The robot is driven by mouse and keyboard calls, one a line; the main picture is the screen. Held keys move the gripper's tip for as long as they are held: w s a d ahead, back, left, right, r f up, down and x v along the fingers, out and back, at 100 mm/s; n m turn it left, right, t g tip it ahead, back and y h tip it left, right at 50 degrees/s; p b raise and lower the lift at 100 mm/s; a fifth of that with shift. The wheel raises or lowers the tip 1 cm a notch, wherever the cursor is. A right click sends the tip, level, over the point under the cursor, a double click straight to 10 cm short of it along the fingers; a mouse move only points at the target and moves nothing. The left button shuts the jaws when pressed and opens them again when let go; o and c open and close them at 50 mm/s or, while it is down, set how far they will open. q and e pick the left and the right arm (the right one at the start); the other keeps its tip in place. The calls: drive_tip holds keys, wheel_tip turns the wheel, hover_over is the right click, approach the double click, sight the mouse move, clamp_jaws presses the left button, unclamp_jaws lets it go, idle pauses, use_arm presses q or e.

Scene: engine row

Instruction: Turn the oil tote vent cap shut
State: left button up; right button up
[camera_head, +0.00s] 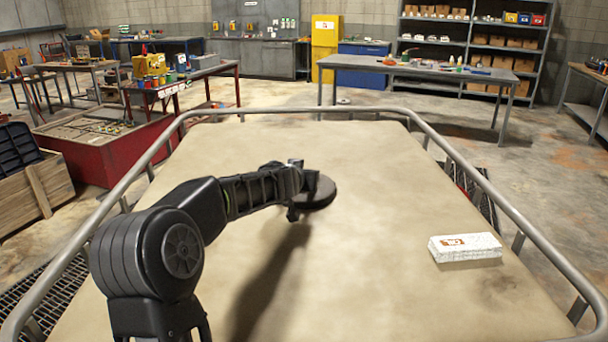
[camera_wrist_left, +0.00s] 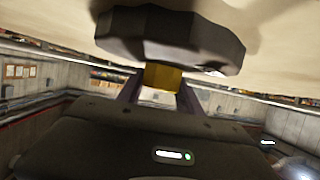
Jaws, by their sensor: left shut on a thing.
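The vent cap (camera_head: 319,195) is a dark, round, thick disc near the middle of the beige tote top (camera_head: 400,170). In the left wrist view the cap (camera_wrist_left: 170,38) fills the upper middle, with a scalloped edge and a yellow block (camera_wrist_left: 163,77) on the side facing my gripper. My left gripper (camera_head: 297,189) reaches in from the left at the cap. In the left wrist view its fingers (camera_wrist_left: 160,92) stand either side of the yellow block and are shut on it. The exact finger contact is partly hidden. My right gripper is not in view.
A metal rail (camera_head: 455,160) runs around the tote top. A white box with an orange label (camera_head: 465,247) lies on the right of the top. The rest of the top is mostly clear. Workbenches (camera_head: 420,68) and shelves (camera_head: 470,40) stand well behind.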

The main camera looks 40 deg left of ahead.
use_arm(q)
drive_tip(key=shift+r+m+t+h+p, duration=0.25)
drive_tip(key=shift+m+h+p, duration=0.4)
drive_tip(key=shift+p, duration=0.75)
drive_tip(key=shift+r+m+t+h+p, duration=0.2)
drive_tip(key=shift+m+h+p, duration=0.4)
drive_tip(key=shift+p, duration=0.8)
drive_tip(key=shift+a+f+m+h, duration=0.1)
drive_tip(key=shift+f+m+h, duration=0.1)
drive_tip(key=shift+m+h, duration=0.25)
drive_tip(key=shift+f+m+t+h, duration=0.15)
drive_tip(key=shift+m+t+h, duration=0.1)
drive_tip(key=shift+m+h, duration=0.25)
drive_tip(key=m+h, duration=0.4)
drive_tip(key=h, duration=0.1)
drive_tip(key=shift+m+g+h, duration=0.7)
drive_tip(key=shift+m+h, duration=0.3)
drive_tip(key=shift+h, duration=0.2)
drive_tip(key=o, duration=1.4)
drive_tip(key=shift+c, duration=0.2)
